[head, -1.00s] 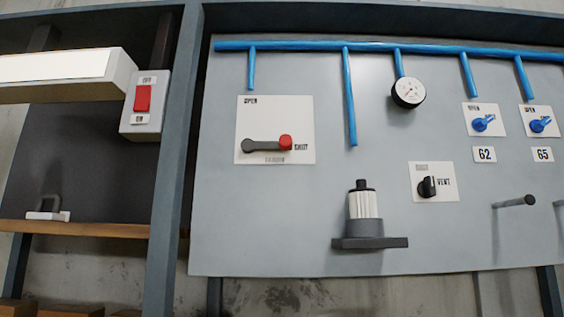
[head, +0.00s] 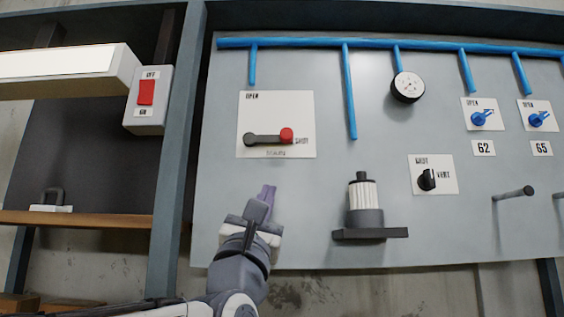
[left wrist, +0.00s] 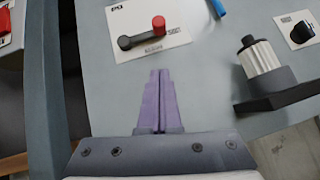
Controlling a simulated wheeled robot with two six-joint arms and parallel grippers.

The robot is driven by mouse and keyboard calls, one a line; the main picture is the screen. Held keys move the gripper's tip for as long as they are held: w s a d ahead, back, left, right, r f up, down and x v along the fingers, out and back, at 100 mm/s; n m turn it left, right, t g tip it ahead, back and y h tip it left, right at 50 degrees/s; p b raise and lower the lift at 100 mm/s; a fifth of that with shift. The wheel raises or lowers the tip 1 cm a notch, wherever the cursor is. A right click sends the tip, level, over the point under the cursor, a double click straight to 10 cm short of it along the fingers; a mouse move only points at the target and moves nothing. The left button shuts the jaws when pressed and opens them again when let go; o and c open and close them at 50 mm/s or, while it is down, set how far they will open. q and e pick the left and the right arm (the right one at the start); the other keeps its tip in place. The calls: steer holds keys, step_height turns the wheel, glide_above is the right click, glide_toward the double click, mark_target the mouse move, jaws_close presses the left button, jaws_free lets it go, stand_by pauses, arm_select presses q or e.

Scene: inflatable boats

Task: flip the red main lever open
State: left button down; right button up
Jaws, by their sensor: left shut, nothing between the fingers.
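The main lever (head: 264,139) has a dark grey arm and a red knob (head: 286,135). It lies horizontal on a white plate (head: 275,105), with its pivot at the left and its knob at the right by the "SHUT" label. "OPEN" is printed at the plate's upper left. My left gripper (head: 267,192), with purple fingers, is shut and empty below the plate, apart from the lever. In the left wrist view the shut fingers (left wrist: 160,85) point up towards the plate, and the red knob (left wrist: 158,23) is just above their tips. My right gripper is not in view.
A cylinder (head: 364,202) stands on a dark bracket right of my left gripper. A black vent knob (head: 427,180), blue valves (head: 482,119) and a peg (head: 514,193) are further right. A blue pipe (head: 349,95) hangs right of the plate. The panel between gripper and plate is clear.

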arm_select(q)
steer(key=p, duration=0.8)
glide_toward(285, 143)
steer(key=w, duration=0.4)
steer(key=r, duration=0.1)
steer(key=r+p, duration=0.2)
steer(key=shift+d+r, duration=0.15)
steer(key=shift+d, duration=0.1)
steer(key=shift+d+r+p, duration=0.15)
steer(key=shift+r+p, duration=0.2)
steer(key=shift+p, duration=0.1)
